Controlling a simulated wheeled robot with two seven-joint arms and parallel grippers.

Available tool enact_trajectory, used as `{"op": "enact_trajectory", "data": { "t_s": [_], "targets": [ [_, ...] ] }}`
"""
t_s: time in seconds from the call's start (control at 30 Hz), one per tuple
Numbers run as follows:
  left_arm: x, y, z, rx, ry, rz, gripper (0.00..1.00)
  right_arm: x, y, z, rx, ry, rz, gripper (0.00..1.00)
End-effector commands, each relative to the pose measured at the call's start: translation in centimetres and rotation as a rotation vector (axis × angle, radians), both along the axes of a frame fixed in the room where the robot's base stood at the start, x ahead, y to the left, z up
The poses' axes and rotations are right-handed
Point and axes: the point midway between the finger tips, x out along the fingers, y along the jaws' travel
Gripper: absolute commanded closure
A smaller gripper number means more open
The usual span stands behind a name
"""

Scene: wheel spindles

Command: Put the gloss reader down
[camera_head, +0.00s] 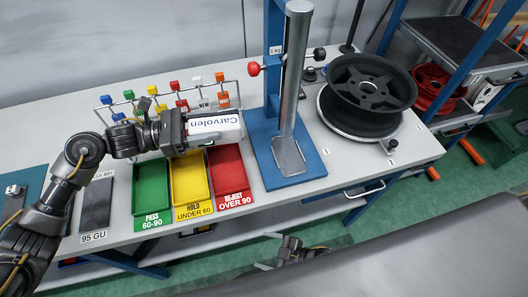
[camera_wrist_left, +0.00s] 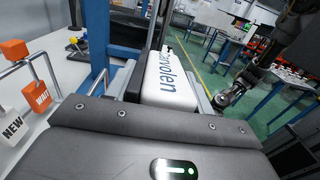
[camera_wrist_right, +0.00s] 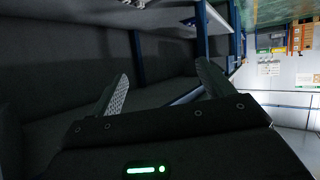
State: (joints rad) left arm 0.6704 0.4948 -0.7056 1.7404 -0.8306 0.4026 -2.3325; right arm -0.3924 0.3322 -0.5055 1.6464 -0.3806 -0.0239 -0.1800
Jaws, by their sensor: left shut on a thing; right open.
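The gloss reader (camera_head: 215,128) is a white box-shaped device with "Carvolen" lettering. My left gripper (camera_head: 188,133) is shut on it and holds it above the green, yellow and red trays. It also shows in the left wrist view (camera_wrist_left: 172,85), between the jaws. The green PASS tray (camera_head: 152,187), yellow HOLD tray (camera_head: 190,178) and red REJECT tray (camera_head: 228,170) lie on the bench; the reader hides part of their far ends. My right gripper (camera_wrist_right: 160,95) is open and empty, low in front of the bench in the head view (camera_head: 292,250).
A rack with coloured tags (camera_head: 180,88) stands behind the trays. A blue-based press with a steel column (camera_head: 290,85) stands right of them. A black wheel (camera_head: 370,90) sits further right. A grey block marked 95 GU (camera_head: 96,205) lies left of the green tray.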

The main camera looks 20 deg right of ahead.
Motion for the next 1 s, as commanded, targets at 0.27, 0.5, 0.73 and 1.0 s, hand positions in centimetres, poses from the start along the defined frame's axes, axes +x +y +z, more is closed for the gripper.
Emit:
{"op": "enact_trajectory", "data": {
  "t_s": [0.27,0.5,0.73,1.0],
  "targets": [
    [0.0,0.0,0.1,-0.002,-0.001,0.000,0.84,0.0,4.5,17.1,0.216,-0.429,0.211,0.20],
    [0.0,0.0,0.1,-0.002,-0.001,0.000,0.84,1.3,3.3,30.2,0.299,-0.907,0.253,0.20],
    [0.0,0.0,0.1,-0.002,-0.001,0.000,0.84,7.2,0.8,35.2,-0.109,-1.299,0.188,0.20],
    [0.0,0.0,0.1,-0.002,-0.001,0.000,0.84,13.0,-2.0,34.6,-0.504,-1.349,0.135,0.20]
  ]
}}
